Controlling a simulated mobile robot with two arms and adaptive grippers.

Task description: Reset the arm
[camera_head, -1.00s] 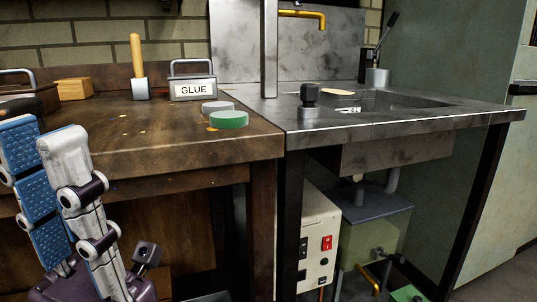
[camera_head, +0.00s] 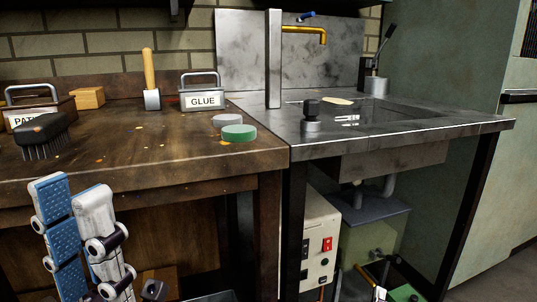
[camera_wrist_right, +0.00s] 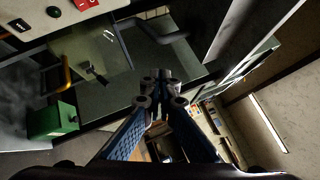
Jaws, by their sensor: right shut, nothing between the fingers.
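My left gripper (camera_head: 70,188) is at the lower left of the head view, in front of the wooden workbench (camera_head: 190,150). Its two fingers, one showing a blue pad and one grey-white, point up and stand apart with nothing between them. My right gripper (camera_wrist_right: 160,80) shows in the right wrist view, its fingertips together and empty. Below and beyond it are the floor and the area under the sink.
The bench holds a brush (camera_head: 42,135), a wooden block (camera_head: 88,97), a chisel-like tool (camera_head: 150,80), a GLUE box (camera_head: 202,98) and a green disc (camera_head: 238,133). The metal sink counter (camera_head: 400,135) stands to the right. A switch box (camera_head: 318,240) is beneath it.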

